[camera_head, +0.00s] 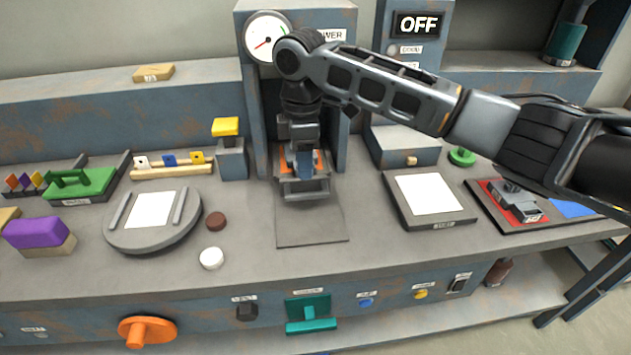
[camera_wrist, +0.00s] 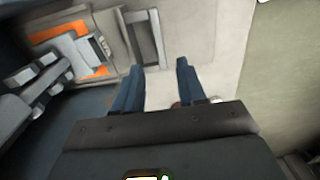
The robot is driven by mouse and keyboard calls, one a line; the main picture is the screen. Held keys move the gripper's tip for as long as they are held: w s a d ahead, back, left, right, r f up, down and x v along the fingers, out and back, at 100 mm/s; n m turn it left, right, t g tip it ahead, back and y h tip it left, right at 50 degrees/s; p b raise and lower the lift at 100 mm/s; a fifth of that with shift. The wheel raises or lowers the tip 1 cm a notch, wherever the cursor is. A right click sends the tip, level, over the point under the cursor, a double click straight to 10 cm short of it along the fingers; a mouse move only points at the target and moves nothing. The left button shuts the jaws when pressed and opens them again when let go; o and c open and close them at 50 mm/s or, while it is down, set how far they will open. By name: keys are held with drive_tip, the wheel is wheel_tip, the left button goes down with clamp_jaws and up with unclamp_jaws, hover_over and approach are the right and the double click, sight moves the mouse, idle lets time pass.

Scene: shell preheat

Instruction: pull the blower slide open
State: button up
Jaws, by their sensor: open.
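A blue-grey tower (camera_head: 254,110) with a dial and a partly hidden label ending in "OWER" stands at the back centre. In its opening sits a grey slide-like part with a front bar (camera_head: 306,194) and orange patches behind it. I take this as the blower slide, though no readable label confirms it. My gripper (camera_head: 305,176) points down in front of the opening, over this part, and hides some of it. In the wrist view my gripper (camera_wrist: 160,65) is open, its blue fingers apart. The grey bar (camera_wrist: 146,42) lies just beyond the fingertips; contact cannot be told.
A flat plate (camera_head: 310,228) lies in front of the tower. A round grey plate (camera_head: 152,235) with brown and white discs beside it is left. A white-topped pad (camera_head: 428,198) is right. An orange knob (camera_head: 147,331) and teal handle (camera_head: 311,326) stick out from the front panel.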

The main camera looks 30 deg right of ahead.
sight(305, 194)
drive_tip(key=shift+d+f, duration=0.1)
drive_tip(key=shift+f, duration=3.75)
clamp_jaws()
